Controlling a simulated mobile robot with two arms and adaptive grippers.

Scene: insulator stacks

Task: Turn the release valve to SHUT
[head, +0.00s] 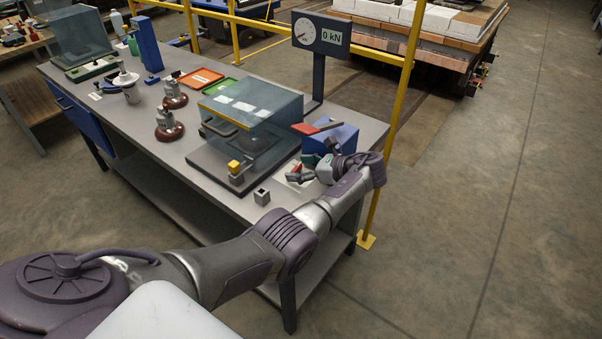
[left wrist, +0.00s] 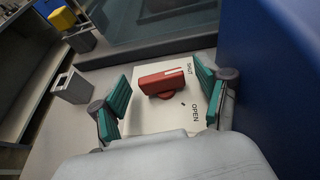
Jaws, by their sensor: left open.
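The release valve is a red handle (left wrist: 162,82) on a pale plate (left wrist: 145,120) lettered SHUT and OPEN, seen in the left wrist view. The handle lies nearly level across that picture, and its white-marked right end is close to the word SHUT. My left gripper (left wrist: 162,98) is open, with one green-padded finger on each side of the handle and a visible gap to both. In the head view my left gripper (head: 305,173) is low over the bench's front right part and hides most of the valve. My right gripper is not in view.
A blue box (head: 338,137) with a red lever (head: 317,128) stands right beside the gripper. A clear-walled test chamber (head: 252,110) is to its left. A small grey socket block (head: 262,196) stands near the bench's front edge. A gauge post (head: 318,75) rises behind.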

